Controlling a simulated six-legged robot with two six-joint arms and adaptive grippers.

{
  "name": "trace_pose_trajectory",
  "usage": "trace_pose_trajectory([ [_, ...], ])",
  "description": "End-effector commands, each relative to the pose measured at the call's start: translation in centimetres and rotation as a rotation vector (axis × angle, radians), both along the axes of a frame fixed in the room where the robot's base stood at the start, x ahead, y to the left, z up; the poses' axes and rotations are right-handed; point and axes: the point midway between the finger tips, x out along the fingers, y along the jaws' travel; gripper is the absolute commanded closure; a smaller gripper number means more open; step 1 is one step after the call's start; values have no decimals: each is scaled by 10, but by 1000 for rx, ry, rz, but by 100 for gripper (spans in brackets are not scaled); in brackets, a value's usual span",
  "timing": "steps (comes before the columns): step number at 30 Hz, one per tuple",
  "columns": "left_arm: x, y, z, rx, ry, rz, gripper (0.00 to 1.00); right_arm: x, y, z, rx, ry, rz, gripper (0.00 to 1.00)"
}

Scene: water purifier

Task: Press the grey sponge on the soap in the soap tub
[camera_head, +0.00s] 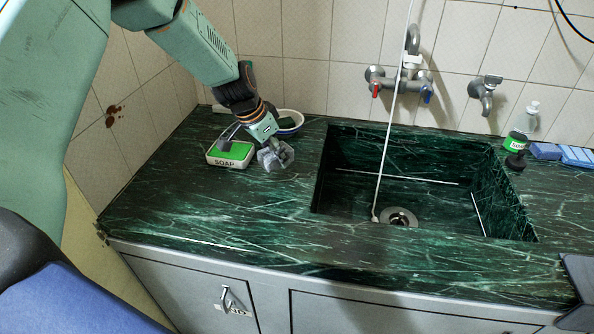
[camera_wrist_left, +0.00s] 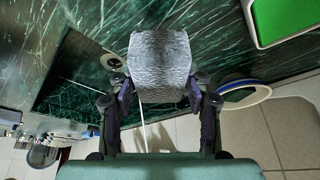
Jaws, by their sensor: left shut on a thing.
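The soap tub (camera_head: 213,160) is a white tub marked SOAP with a green top, on the counter's left part. Its green soap (camera_head: 240,151) also shows at the upper right of the left wrist view (camera_wrist_left: 285,20). My left gripper (camera_head: 268,146) is shut on the grey sponge (camera_head: 279,157). The sponge is just right of the tub, apart from the soap. In the left wrist view the sponge (camera_wrist_left: 160,62) sits between both fingers. A dark part of the gripper overlaps the tub's far edge. A dark piece at the lower right edge may be my right gripper; its jaws cannot be read.
A white and blue bowl (camera_head: 293,119) stands behind the sponge. A soap bottle (camera_head: 519,138) and blue sponges (camera_head: 575,156) are far right. The front left counter is clear.

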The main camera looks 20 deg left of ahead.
Motion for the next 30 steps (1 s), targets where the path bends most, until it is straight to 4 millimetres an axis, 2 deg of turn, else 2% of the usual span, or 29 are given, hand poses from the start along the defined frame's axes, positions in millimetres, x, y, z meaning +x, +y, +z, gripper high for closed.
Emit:
trace_pose_trajectory([
  [1, 7, 23, 2, -2, -3, 35, 75, 0, 0, 3, 0, 0, 0, 60],
  [6, 22, 87, 11, 0, -2, 152, 75, 0, 0, 5, 0, 0, 0, 60],
  [9, 29, 117, 19, 1, -3, 224, 75, 0, 0, 5, 0, 0, 0, 60],
  [14, 37, 155, 37, 2, -2, 357, 75, 0, 0, 5, 0, 0, 0, 60],
  [19, 34, 166, 40, 0, 2, 470, 75, 0, 0, 5, 0, 0, 0, 60],
  [30, 32, 166, 38, 0, -1, 590, 75, 0, 0, 4, 0, 0, 0, 60],
])
